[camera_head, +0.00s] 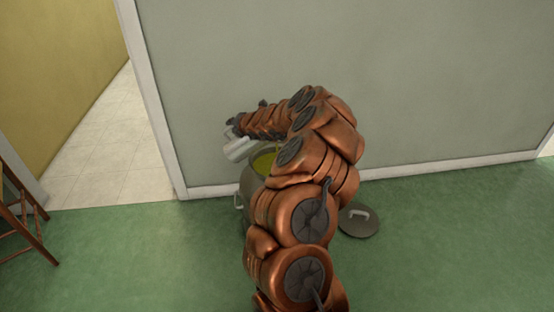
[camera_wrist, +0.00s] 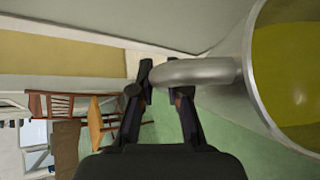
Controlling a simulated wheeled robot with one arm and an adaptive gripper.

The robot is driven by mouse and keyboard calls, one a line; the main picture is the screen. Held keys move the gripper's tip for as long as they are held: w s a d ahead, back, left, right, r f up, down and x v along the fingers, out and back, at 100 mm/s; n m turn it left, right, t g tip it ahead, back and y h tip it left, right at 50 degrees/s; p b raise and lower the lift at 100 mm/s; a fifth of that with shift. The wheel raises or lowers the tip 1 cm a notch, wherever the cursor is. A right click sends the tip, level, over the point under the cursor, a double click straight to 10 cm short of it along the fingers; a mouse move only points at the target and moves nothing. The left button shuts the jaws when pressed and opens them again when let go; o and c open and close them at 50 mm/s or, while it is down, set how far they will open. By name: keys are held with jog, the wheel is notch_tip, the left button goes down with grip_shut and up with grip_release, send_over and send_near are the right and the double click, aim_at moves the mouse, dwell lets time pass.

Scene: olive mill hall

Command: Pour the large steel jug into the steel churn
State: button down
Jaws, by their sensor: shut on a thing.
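The large steel jug (camera_head: 240,149) is tilted in the head view, just above the left side of the steel churn's mouth. The steel churn (camera_head: 245,188) stands open on the floor, with yellow-green liquid (camera_head: 264,162) inside; my arm hides its right part. My gripper (camera_head: 236,128) is shut on the jug's handle. In the wrist view, my gripper (camera_wrist: 160,82) has its fingers at the grey handle (camera_wrist: 195,71). The jug's rim (camera_wrist: 252,92) is at right, with yellow-green liquid inside it. No falling stream can be made out.
A round lid (camera_head: 358,221) lies on the green floor right of the churn. A grey wall (camera_head: 420,80) stands close behind. A doorway opens at left, and a wooden chair (camera_head: 22,215) stands at the left edge. Floor at right is clear.

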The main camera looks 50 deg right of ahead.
jog(key=shift+s+d+f+t+b, duration=0.1)
jog(key=shift+f+t+b, duration=0.1)
jog(key=shift+t+b, duration=0.3)
dwell(1.1)
jog(key=shift+s+d+r+m+t+y+b, duration=0.15)
jog(key=shift+s+d+m+t+y+b, duration=0.3)
jog(key=shift+m+b, duration=0.3)
dwell(4.5)
jog(key=shift+w+a, duration=0.1)
